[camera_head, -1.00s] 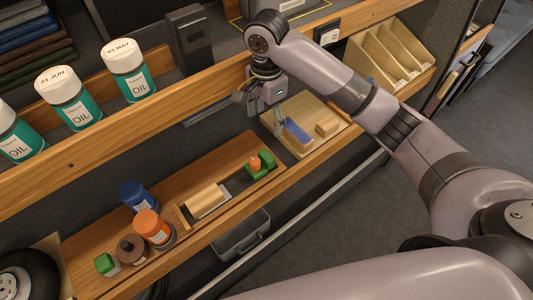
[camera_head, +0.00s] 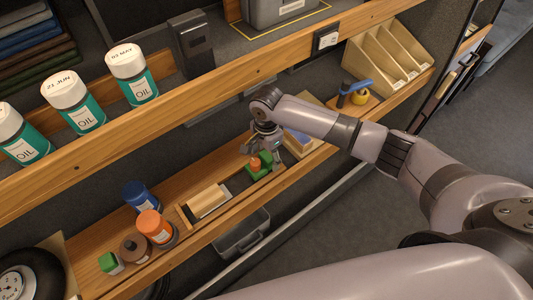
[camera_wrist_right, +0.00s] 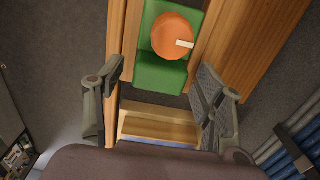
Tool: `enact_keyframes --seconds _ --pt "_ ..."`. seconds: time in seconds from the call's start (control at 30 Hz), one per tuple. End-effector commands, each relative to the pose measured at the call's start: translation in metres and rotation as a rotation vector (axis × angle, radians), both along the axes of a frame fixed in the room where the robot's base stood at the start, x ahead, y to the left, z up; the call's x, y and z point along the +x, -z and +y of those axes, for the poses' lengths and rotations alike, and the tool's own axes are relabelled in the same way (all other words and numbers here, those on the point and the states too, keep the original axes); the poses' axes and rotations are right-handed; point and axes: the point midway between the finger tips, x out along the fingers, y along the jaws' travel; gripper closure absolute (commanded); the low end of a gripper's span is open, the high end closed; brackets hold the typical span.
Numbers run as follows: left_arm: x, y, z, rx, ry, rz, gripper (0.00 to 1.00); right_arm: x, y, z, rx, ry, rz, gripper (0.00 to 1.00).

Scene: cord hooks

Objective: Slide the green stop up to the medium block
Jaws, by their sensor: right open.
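The green stop (camera_head: 259,166) carries an orange knob and sits at the right end of a slot in the lower wooden shelf. A light wooden block (camera_head: 208,200) lies in the same slot to its left, with a gap between them. I cannot tell its size name for sure. My right gripper (camera_head: 265,148) is at the stop's far right side, pointing down. In the right wrist view the green stop (camera_wrist_right: 163,76) and its orange knob (camera_wrist_right: 172,34) lie just ahead of my open, empty fingers (camera_wrist_right: 160,105). My left gripper is not in view.
A blue-topped block (camera_head: 298,139) and a pale board lie right of the gripper, partly behind my arm. Blue (camera_head: 138,196) and orange (camera_head: 154,227) jars stand left of the slot. The upper shelf (camera_head: 130,135) runs above with white-capped oil bottles (camera_head: 132,73).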

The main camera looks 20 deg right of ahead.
Motion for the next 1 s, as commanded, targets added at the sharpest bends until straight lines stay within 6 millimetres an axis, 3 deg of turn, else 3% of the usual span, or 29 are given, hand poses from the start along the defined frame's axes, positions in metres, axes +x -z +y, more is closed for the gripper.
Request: enact_keyframes --seconds 0.27,1.0 --pt "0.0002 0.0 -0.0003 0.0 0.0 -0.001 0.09 -0.0002 0.0014 0.0 0.0 0.0 0.001 0.37" --pt "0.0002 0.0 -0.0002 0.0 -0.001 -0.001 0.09 -0.0002 0.001 -0.0002 0.0 0.0 0.001 0.87"
